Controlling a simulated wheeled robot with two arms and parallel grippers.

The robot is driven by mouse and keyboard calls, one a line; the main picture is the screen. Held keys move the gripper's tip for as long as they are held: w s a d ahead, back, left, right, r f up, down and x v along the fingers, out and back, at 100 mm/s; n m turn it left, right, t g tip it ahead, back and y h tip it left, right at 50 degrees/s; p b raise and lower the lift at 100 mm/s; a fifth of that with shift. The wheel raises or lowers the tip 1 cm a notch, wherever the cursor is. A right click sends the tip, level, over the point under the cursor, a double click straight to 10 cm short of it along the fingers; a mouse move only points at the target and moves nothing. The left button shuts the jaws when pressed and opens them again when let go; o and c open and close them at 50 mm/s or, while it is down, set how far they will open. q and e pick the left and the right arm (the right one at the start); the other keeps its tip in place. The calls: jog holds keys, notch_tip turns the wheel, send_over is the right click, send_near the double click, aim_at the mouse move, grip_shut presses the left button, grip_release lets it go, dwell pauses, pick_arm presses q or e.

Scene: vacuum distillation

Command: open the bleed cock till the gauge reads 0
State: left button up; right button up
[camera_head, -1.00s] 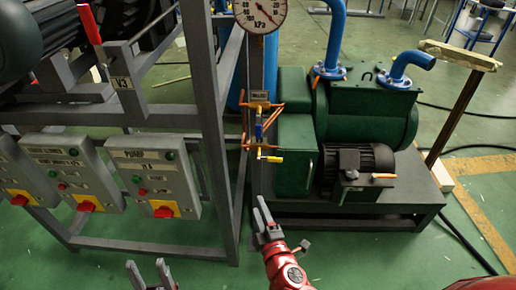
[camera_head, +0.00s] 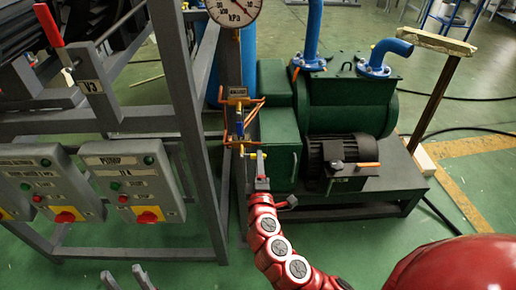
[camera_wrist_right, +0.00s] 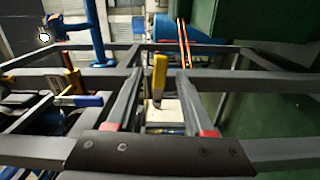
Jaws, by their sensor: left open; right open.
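The gauge (camera_head: 233,8), a white dial marked kPa, is cut off by the top edge of the head view; its reading is too small to tell. Below it, on a grey post, are a blue-handled valve (camera_head: 239,128) and a yellow-handled cock (camera_head: 254,155), likely the bleed cock. My right gripper (camera_head: 261,178) is open just below the yellow handle. In the right wrist view the yellow handle (camera_wrist_right: 160,75) stands between the open fingers, with gaps either side. My left gripper (camera_head: 126,276) is open and empty at the bottom edge, far from the valves.
A grey frame with switch boxes (camera_head: 133,182) stands on the left, with a red-handled valve (camera_head: 50,28) labelled V3 above. A green pump (camera_head: 345,105) with a black motor (camera_head: 342,155) stands right of the post. Green floor is free in front.

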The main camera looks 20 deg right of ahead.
jog(key=x, duration=0.6)
jog(key=shift+w, duration=0.25)
jog(key=shift+d, duration=0.1)
grip_shut()
jog(key=shift+f, duration=0.1)
dwell(1.0)
